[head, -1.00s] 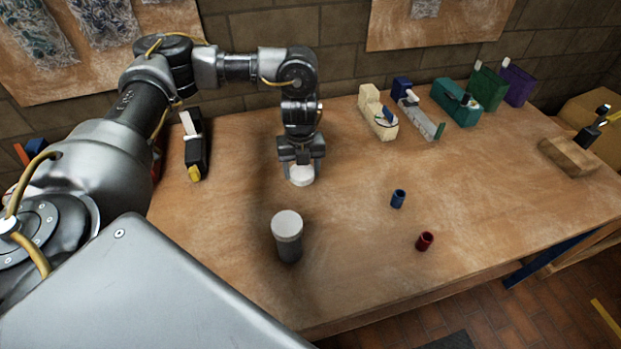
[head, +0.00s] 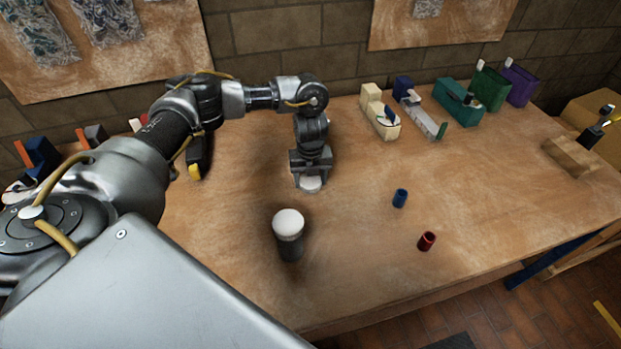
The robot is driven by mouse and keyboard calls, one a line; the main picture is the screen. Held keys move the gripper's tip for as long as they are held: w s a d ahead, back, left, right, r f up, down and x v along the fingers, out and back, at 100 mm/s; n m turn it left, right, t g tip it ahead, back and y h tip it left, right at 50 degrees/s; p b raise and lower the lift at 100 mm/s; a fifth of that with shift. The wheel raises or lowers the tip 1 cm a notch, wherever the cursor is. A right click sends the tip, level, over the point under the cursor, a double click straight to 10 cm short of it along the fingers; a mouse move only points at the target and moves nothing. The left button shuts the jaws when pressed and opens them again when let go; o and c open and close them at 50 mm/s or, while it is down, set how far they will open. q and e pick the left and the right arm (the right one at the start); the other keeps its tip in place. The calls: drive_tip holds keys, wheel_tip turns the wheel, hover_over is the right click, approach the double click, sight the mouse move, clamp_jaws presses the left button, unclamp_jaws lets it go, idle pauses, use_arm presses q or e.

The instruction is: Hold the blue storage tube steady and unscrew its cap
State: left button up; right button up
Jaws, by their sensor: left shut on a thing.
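A small blue tube (head: 400,198) stands upright on the table right of centre; its top looks dark, and I see no separate cap on it. My left gripper (head: 309,180) points down over the middle of the table, shut on a round white piece (head: 311,184). The white piece looks like a cap, but the fingers hide part of it, and I cannot tell whether it touches the table. The gripper is left of the blue tube and apart from it. My right gripper is out of view.
A dark grey canister with a white top (head: 288,235) stands in front of my left gripper. A small red tube (head: 426,241) lies nearer the front edge. Cream, teal, green and purple holders (head: 458,103) line the back. A wooden block (head: 569,156) is at right.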

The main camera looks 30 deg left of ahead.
sight(310, 181)
use_arm(q)
drive_tip(key=shift+f, duration=0.1)
drive_tip(key=o, duration=1.1)
wheel_tip(310, 181, up, 12)
drive_tip(key=shift+r+p, duration=0.15)
drive_tip(key=shift+p, duration=0.25)
